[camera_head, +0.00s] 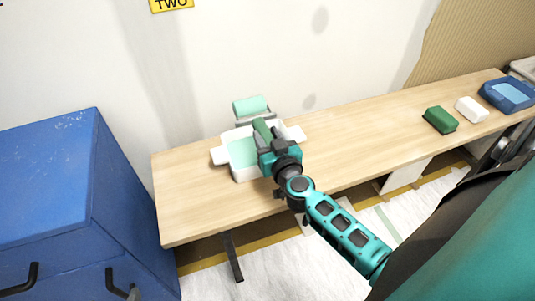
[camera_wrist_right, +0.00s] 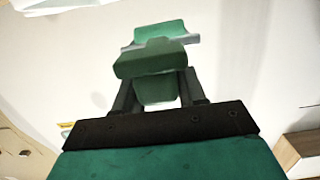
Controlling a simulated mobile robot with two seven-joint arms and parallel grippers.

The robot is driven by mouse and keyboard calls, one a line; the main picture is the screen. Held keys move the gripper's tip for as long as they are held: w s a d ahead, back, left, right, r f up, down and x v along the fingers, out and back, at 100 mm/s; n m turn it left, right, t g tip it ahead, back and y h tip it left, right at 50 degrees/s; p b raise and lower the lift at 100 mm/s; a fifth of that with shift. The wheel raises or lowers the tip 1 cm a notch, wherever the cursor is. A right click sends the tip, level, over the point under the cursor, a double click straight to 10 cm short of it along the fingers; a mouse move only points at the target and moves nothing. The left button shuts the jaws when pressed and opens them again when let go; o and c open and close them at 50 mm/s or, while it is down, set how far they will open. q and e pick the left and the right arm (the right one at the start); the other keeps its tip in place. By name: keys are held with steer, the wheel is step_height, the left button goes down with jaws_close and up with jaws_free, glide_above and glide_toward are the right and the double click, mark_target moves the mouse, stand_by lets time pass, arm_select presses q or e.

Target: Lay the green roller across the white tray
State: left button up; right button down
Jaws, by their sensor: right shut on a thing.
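The white tray (camera_head: 245,174) stands on the left part of the wooden table, with a pale green inside. My right gripper (camera_head: 270,146) is over the tray's right part and is shut on the dark green handle of the green roller (camera_head: 250,106). The roller's pale green head and grey frame show beyond the tray's far side, by the wall. I cannot tell whether the roller touches the tray. In the right wrist view, the roller's handle (camera_wrist_right: 152,60) lies between the fingers, with its head beyond. My left gripper is not in view.
A blue cabinet (camera_head: 60,190) stands at the left.

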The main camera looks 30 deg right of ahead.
steer(key=shift+f+b, duration=1.95)
steer(key=shift+f, duration=0.1)
steer(key=shift+f, duration=0.1)
steer(key=shift+f, duration=0.15)
steer(key=c, duration=0.6)
jaws_free()
steer(key=shift+c, duration=0.2)
